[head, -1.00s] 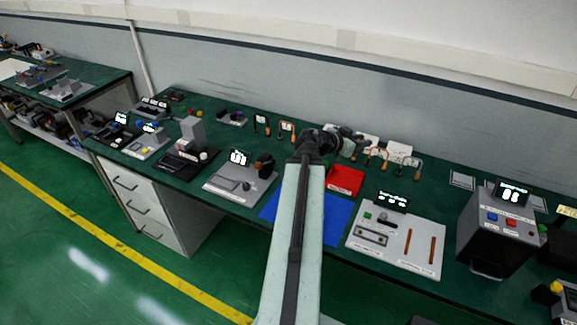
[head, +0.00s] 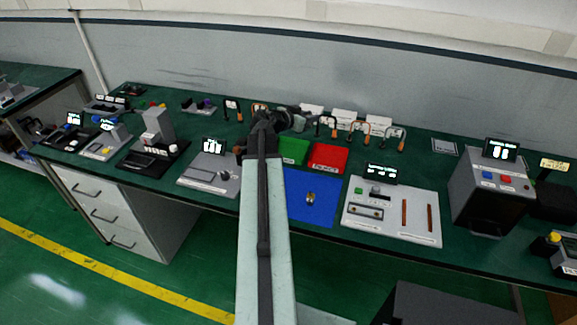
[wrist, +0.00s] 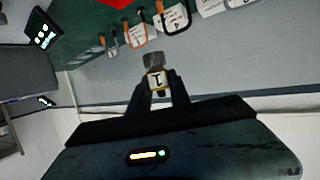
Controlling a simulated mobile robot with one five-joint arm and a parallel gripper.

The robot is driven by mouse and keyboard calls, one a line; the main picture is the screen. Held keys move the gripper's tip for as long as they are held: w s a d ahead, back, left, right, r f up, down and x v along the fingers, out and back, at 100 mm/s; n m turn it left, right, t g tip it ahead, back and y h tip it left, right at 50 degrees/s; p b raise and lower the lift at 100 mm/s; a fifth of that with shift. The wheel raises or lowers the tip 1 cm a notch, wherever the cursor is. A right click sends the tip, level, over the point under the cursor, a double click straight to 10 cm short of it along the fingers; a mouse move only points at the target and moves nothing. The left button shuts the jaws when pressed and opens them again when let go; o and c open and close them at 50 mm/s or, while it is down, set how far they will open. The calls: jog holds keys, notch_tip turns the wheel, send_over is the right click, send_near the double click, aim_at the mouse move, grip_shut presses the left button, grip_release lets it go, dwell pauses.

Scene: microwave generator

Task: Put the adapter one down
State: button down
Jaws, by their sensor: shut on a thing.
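Adapter one (wrist: 156,78), a small metal piece with a white label reading "1", is between the fingers of my gripper (wrist: 160,92) in the wrist view. My gripper is shut on it, and a knurled grey end sticks out past the fingertips. In the head view my dark gripper (head: 292,120) is over the back of the bench, behind the green tray (head: 294,150); the adapter cannot be made out there. A blue mat (head: 302,214) lies nearer the front edge, with a small brass-and-dark piece (head: 310,198) on it.
A red tray (head: 328,158) sits right of the green one. Hooked tools with white cards (head: 345,118) stand along the back. A grey panel (head: 412,222) lies right of the mat, and a press-like device (head: 157,130) stands left. A grey box (head: 490,190) stands farther right.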

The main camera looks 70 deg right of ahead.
jog(key=w+d+f+b, duration=0.6)
jog(key=w+f+b, duration=0.1)
jog(key=f, duration=0.3)
jog(key=shift+n+t, duration=0.3)
jog(key=shift+n, duration=0.1)
jog(key=f+b, duration=0.9)
jog(key=shift+s+a+f+b, duration=0.15)
jog(key=shift+s+f+b, duration=0.15)
jog(key=shift+f+b, duration=0.1)
jog(key=shift+r+p, duration=0.25)
jog(key=shift+p, duration=0.05)
jog(key=shift+f, duration=0.25)
jog(key=c, duration=1.5)
grip_release()
jog(key=shift+r, duration=0.1)
